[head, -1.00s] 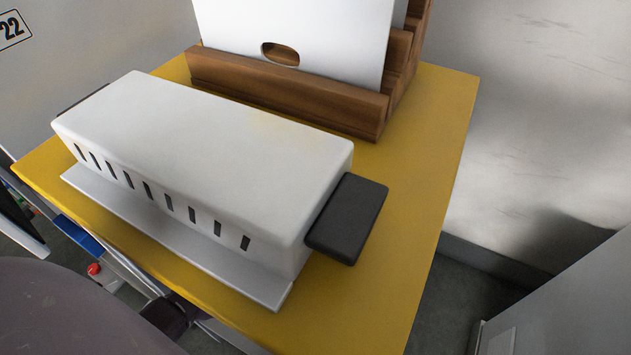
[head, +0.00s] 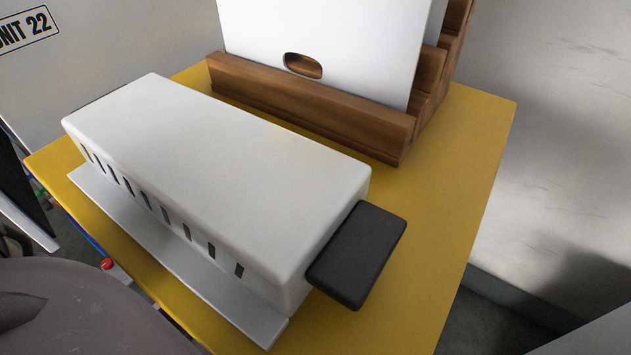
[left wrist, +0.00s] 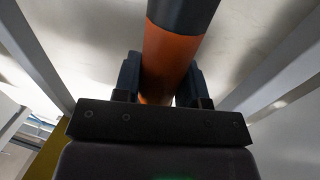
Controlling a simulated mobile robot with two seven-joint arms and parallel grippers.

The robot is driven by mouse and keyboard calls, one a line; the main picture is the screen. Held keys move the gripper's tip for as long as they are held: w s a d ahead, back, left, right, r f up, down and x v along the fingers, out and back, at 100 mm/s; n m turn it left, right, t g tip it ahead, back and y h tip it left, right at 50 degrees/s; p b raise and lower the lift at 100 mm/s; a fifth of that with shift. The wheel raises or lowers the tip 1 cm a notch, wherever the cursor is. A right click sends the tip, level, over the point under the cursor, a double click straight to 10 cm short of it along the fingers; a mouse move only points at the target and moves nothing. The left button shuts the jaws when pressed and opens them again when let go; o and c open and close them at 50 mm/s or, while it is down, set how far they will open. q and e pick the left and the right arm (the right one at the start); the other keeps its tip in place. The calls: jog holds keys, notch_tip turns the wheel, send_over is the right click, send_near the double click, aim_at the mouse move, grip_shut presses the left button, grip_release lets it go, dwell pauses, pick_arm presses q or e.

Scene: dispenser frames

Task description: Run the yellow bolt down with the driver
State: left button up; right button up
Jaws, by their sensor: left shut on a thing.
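In the left wrist view my left gripper (left wrist: 160,88) is shut on an orange and dark-grey cylindrical tool, which looks like the driver (left wrist: 172,55). The dark fingers stand on both sides of its orange part. The tool's far end runs out of the top of the picture, so its tip is hidden. The yellow bolt is not visible in either view. Neither gripper can be made out in the head view.
A yellow table (head: 470,190) carries a white slotted box (head: 215,170) with a black block (head: 357,254) at its right end. A wooden rack (head: 310,105) holding white panels (head: 330,45) stands behind it. The table is bare at right.

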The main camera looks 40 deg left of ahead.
pick_arm(q)
jog(key=shift+s+f+b, duration=0.1)
jog(key=shift+f+b, duration=0.75)
jog(key=shift+f, duration=0.7)
jog(key=shift+f+b, duration=0.4)
jog(key=shift+f, duration=0.5)
jog(key=shift+b, duration=0.3)
pick_arm(e)
jog(key=shift+w+d+f+t, duration=0.15)
jog(key=shift+d+f+t, duration=0.05)
jog(key=shift+t, duration=0.5)
jog(key=shift+r, duration=0.15)
